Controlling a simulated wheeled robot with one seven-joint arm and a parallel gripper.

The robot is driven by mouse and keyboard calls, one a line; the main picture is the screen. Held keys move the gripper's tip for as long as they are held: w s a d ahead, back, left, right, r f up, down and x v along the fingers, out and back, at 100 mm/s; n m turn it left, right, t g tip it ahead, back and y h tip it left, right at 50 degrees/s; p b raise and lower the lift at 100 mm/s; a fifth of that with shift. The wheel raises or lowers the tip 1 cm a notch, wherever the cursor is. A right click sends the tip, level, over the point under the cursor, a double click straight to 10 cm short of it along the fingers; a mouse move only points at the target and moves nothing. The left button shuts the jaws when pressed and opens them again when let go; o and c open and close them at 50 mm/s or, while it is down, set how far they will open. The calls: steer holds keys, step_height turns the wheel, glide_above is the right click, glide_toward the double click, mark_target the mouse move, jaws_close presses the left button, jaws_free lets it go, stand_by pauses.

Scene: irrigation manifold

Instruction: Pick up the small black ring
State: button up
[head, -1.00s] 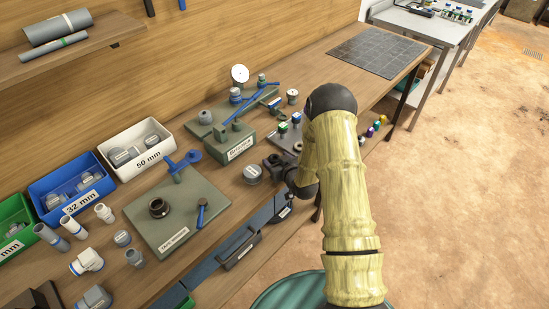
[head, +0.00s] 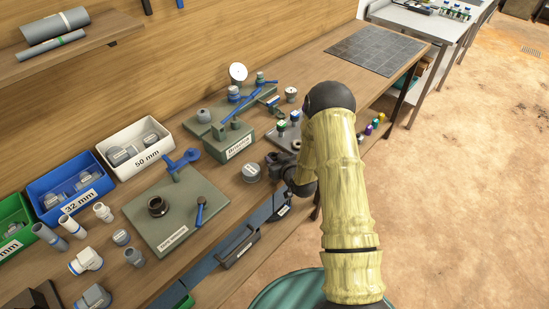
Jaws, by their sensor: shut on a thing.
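My gripper (head: 279,160) is dark and partly hidden behind my own wrist. It is low over the bench, at the front left edge of a small grey tray (head: 276,139). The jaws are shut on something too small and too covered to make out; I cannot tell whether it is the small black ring. A dark ring-like piece (head: 297,144) shows on the tray, just right of the gripper.
A grey round cap (head: 251,172) lies close left of the gripper. A green labelled block (head: 236,140) and a valve assembly with blue handles (head: 235,100) stand behind. Bins (head: 135,146) line the wall side.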

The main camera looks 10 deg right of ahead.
step_height(320, 180, up, 10)
steer(key=b, duration=0.1)
steer(key=shift+b, duration=0.35)
